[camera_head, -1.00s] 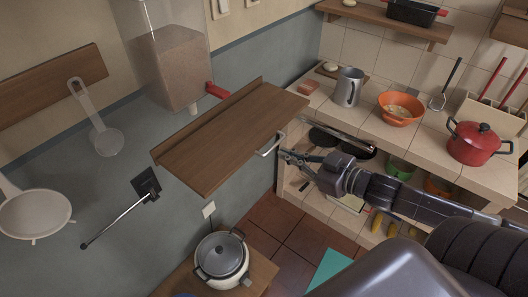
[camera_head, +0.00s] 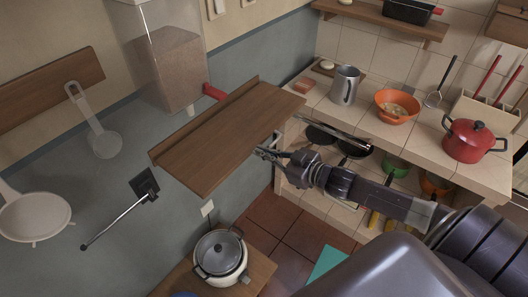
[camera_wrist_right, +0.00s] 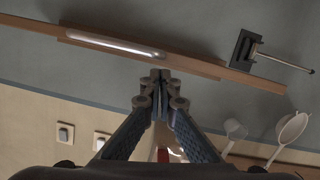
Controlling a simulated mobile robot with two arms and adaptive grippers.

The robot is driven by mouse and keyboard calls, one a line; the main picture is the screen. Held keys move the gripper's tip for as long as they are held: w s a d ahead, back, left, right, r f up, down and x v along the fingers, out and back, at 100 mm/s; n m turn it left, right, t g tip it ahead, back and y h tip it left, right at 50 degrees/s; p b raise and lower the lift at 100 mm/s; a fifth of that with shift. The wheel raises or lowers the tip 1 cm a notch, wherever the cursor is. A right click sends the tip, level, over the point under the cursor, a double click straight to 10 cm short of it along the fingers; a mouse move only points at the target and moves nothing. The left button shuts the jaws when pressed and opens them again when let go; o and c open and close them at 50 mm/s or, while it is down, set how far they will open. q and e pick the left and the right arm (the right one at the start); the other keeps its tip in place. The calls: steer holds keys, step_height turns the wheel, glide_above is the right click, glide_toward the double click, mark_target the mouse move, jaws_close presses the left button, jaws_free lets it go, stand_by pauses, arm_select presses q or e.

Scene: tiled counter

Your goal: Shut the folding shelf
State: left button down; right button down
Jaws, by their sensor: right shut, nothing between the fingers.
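The folding shelf (camera_head: 215,135) is a brown wooden board standing out from the grey wall, folded out, in the head view. My right gripper (camera_head: 262,154) is shut and empty at the shelf's right edge, close by the handle. My left gripper is out of view.
A clear dispenser (camera_head: 165,65) with a red spout (camera_head: 214,91) hangs above the shelf. A black wall bracket with a rod (camera_head: 144,186) is at the left. A cooker (camera_head: 220,256) stands below. The tiled counter (camera_head: 425,140) with pots is at the right.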

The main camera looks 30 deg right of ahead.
steer(key=shift+f, duration=0.4)
steer(key=shift+f, duration=0.1)
